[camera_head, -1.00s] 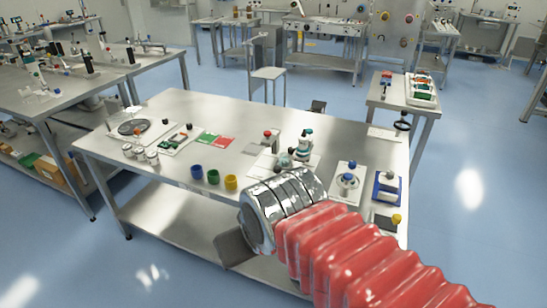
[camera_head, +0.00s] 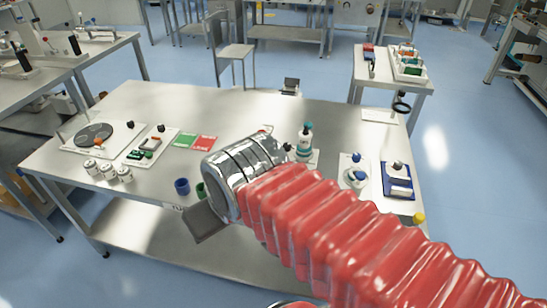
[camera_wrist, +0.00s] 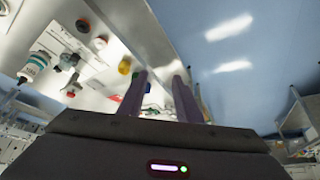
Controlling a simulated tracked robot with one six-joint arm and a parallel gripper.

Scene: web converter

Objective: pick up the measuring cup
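I cannot make out for certain which thing is the measuring cup. Small coloured cups stand near the table's front edge: a blue cup (camera_head: 182,187), and a green cup (camera_head: 201,191) partly hidden by my arm. A yellow cup (camera_wrist: 124,66) shows in the wrist view, left of my fingers. My gripper (camera_wrist: 160,72) has its two fingers apart, with nothing seen held between them. It is close to the table's front edge. In the head view my silver wrist and red arm hide most of it and the table around it.
The steel table (camera_head: 225,110) holds a round dark plate (camera_head: 94,135), several white jars, a white bottle (camera_head: 305,138) and a blue tray (camera_head: 397,182). The table's back middle is clear.

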